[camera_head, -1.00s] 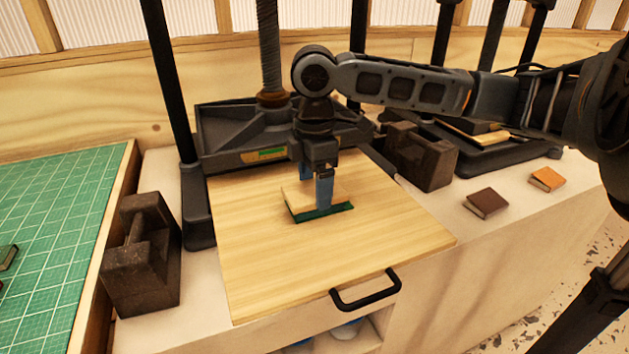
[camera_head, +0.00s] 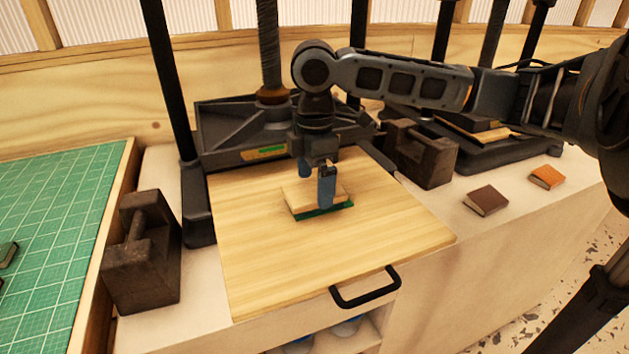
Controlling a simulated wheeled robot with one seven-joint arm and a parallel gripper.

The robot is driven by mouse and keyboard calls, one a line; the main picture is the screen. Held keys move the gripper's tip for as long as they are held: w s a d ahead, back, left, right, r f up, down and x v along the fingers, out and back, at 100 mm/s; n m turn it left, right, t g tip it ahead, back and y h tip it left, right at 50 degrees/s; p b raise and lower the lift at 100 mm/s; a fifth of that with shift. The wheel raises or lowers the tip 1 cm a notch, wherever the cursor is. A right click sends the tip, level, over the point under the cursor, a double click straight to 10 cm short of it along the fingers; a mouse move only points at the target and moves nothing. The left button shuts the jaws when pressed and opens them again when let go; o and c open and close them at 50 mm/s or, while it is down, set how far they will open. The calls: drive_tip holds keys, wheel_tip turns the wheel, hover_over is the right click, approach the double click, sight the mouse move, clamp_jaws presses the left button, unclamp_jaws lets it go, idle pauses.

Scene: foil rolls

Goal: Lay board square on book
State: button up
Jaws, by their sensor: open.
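A green book (camera_head: 342,207) lies flat on the pale wooden pull-out platen in front of the press. A small light wooden board (camera_head: 300,199) lies on top of the book and covers most of it. A green strip of the book shows along the front and right edges. My gripper (camera_head: 315,185) is open just above the board, its blue fingers apart. The near finger stands in front of the board's right part. The far finger shows behind it, and whether either touches the board I cannot tell.
The wooden platen (camera_head: 260,260) has a black handle (camera_head: 366,290) at its front. Dark iron weights stand at left (camera_head: 140,255) and right (camera_head: 428,155). A brown book (camera_head: 486,200) and an orange book (camera_head: 546,177) lie on the bench. A green cutting mat (camera_head: 60,220) is at left.

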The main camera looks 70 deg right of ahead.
sight(315, 189)
wheel_tip(315, 189, up, 12)
drive_tip(key=shift+f+b, duration=0.25)
drive_tip(key=shift+b, duration=0.15)
drive_tip(key=shift+c, duration=0.2)
idle(1.0)
